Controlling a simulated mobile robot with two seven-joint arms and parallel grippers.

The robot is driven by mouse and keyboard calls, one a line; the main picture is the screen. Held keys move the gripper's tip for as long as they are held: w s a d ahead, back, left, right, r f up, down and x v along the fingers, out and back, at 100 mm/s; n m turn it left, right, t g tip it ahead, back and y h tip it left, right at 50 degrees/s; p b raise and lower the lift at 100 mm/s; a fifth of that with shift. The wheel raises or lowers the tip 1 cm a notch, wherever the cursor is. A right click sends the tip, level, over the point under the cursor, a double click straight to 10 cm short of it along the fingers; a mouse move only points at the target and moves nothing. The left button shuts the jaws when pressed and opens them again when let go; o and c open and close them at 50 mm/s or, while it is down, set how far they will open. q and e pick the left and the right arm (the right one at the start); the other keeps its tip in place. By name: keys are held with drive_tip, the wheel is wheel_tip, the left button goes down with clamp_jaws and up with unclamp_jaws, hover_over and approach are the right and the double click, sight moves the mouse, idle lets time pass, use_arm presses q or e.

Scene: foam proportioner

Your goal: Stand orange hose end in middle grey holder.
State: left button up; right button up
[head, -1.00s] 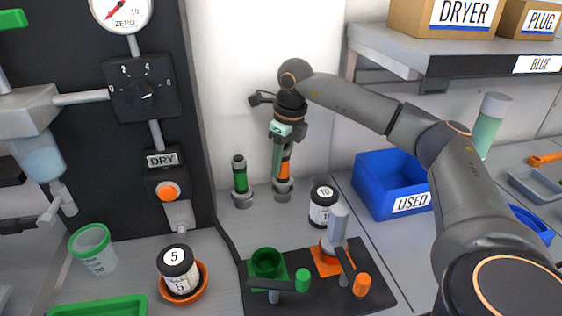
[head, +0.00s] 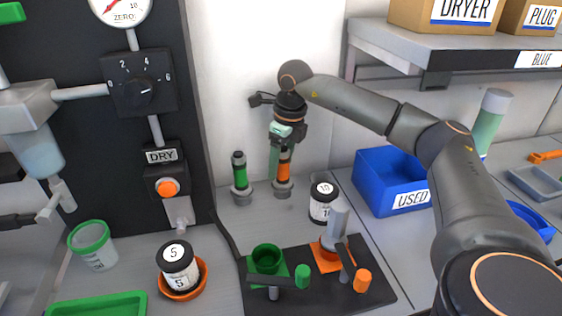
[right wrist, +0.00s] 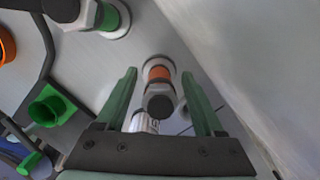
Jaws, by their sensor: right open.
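The orange hose end (head: 284,168) stands upright in a grey holder (head: 282,188) by the back wall, right of the green hose end (head: 240,170) in its own grey holder (head: 242,195). My right gripper (head: 281,158) points down over the orange hose end. In the right wrist view, its two green fingers (right wrist: 166,98) are apart, one on each side of the dark-tipped orange hose end (right wrist: 159,74), with visible gaps. Only two wall-side holders show clearly; I cannot tell whether another is hidden. My left gripper is not seen.
A white-labelled jar (head: 322,203) stands close to the right of the holder. A dark mat (head: 330,290) with green and orange fittings lies in front. A blue bin (head: 385,185) stands to the right, under a shelf (head: 450,50). The wall is close behind.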

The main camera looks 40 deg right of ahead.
sight(285, 148)
drive_tip(key=r, duration=0.5)
drive_tip(key=s+r+p, duration=0.1)
drive_tip(key=r, duration=0.2)
drive_tip(key=shift+d+r, duration=0.15)
drive_tip(key=shift+r, duration=0.2)
